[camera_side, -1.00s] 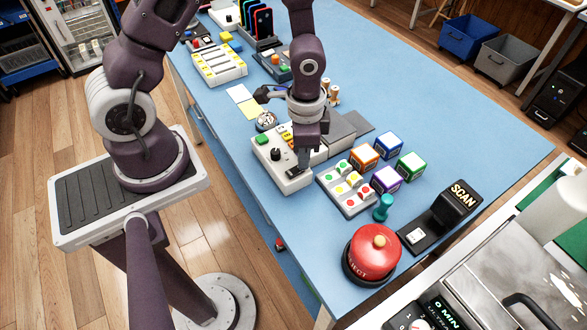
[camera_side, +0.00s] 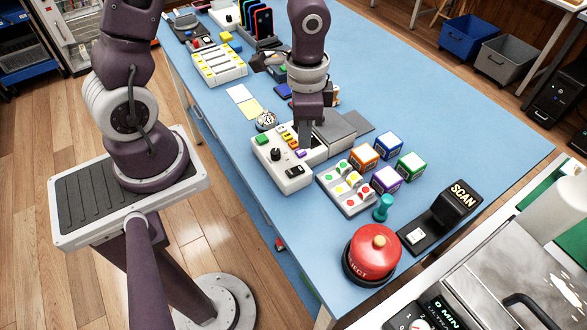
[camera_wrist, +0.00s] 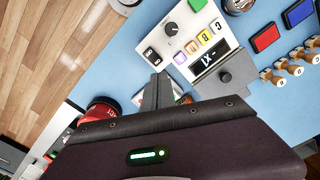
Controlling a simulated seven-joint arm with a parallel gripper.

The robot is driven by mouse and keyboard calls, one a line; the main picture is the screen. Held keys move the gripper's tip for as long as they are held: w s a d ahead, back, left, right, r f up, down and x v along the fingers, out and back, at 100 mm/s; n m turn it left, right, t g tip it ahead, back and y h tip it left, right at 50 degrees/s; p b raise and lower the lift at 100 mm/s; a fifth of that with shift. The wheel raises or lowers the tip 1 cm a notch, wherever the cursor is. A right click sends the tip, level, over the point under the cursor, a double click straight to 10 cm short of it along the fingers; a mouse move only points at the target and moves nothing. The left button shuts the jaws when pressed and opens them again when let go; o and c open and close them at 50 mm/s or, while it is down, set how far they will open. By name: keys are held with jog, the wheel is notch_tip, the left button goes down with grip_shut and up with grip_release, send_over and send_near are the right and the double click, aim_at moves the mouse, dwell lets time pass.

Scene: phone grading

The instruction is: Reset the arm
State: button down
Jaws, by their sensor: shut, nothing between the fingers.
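My gripper (camera_side: 304,148) hangs fingers-down over the far right part of the white control panel (camera_side: 268,165), near its coloured buttons. Its fingers are shut with nothing between them. In the wrist view the dark fingers (camera_wrist: 158,90) show at the lower middle, below the panel (camera_wrist: 178,47). The panel has a black knob (camera_wrist: 171,29), a row of coloured lettered keys and a dark display (camera_wrist: 210,60). A black switch (camera_side: 294,171) shows at its near corner. I cannot tell whether the fingertips touch anything.
A tray of coloured buttons (camera_side: 345,205), several coloured cubes (camera_side: 387,179), a scanner (camera_side: 455,205) and a red reject button (camera_side: 372,255) stand to the right. Phones stand in a rack (camera_side: 262,24) at the back.

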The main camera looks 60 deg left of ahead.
jog(key=shift+r, duration=0.1)
notch_tip(320, 180, up, 11)
jog(key=s+a+n+t+y, duration=0.1)
jog(key=s+a+n+t, duration=0.1)
jog(key=s+r+n+t+h, duration=0.1)
jog(key=s+r+n+t, duration=0.2)
jog(key=s+r, duration=0.6)
jog(key=shift+s+d+n+t, duration=0.3)
jog(key=shift+s+d+n, duration=0.15)
jog(key=shift+s, duration=0.4)
